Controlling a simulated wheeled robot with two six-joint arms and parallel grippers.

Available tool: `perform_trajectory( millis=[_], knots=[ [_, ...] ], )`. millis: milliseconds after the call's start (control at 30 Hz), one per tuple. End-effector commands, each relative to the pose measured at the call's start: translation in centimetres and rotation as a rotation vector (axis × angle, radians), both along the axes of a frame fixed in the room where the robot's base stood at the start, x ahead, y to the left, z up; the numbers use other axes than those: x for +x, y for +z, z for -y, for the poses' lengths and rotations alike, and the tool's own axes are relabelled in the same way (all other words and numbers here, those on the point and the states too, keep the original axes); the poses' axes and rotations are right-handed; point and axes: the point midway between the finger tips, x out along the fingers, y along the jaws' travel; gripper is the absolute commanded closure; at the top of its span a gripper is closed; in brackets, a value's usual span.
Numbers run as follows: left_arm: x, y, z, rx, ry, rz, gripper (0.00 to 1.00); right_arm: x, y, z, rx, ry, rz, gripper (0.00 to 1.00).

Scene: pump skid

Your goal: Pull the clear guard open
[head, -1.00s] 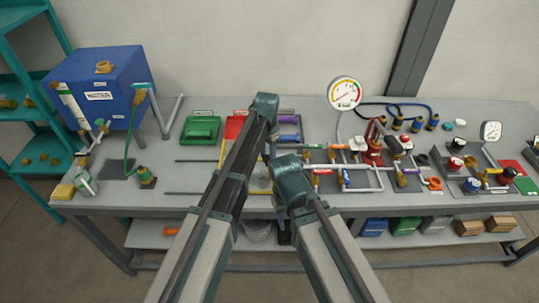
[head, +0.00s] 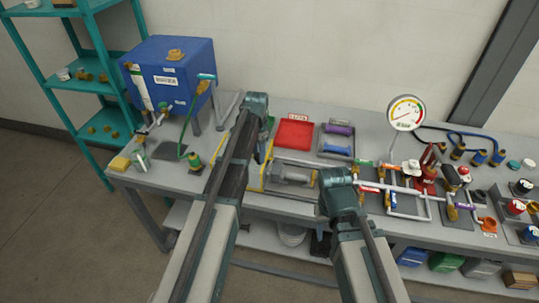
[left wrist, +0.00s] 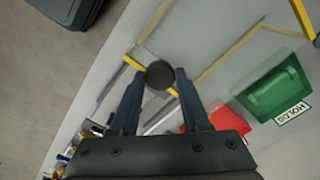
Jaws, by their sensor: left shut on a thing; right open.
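The clear guard with yellow edges (head: 264,168) stands on the bench at the middle left, partly hidden behind my left arm. Its yellow edging (left wrist: 222,62) also shows in the left wrist view, with clear panels I see through. My left gripper (head: 260,150) is shut on the guard's round dark knob (left wrist: 160,75), which sits between the fingertips in the left wrist view. A grey shaft piece (head: 293,174) lies uncovered to the right of the yellow edge. My right gripper (head: 338,180) is over the bench by the piping, empty; its fingertips are mostly hidden.
A red tray (head: 294,133) and a grey tray with purple and blue parts (head: 337,140) lie behind the shaft. A green HOLDS tray (left wrist: 280,95) shows in the left wrist view. A blue tank (head: 170,75) stands left, a gauge (head: 406,113) and piping right.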

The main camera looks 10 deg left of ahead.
Motion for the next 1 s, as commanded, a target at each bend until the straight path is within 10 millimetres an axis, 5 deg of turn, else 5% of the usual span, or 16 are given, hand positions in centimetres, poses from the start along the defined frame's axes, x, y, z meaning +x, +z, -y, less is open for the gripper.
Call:
perform_trajectory(
  millis=[400, 433, 600, 1000],
  knots=[
    [-0.02, -0.01, -0.32, -0.001, 0.000, -0.001, 1.00, 0.00, -0.01, 0.00, 0.000, 0.000, 0.000, 0.50],
    [-0.02, -0.01, -0.30, -0.001, 0.000, -0.001, 0.52, 0.00, -0.01, 0.00, 0.000, 0.000, 0.000, 0.50],
    [-0.01, -0.01, -0.30, -0.001, 0.000, -0.001, 0.24, 0.00, -0.01, 0.00, 0.000, 0.000, 0.000, 0.50],
    [0.00, 0.45, -0.33, -0.001, 0.000, -0.001, 0.24, 0.00, 0.45, 0.00, 0.000, -0.001, 0.000, 0.50]
  ],
)
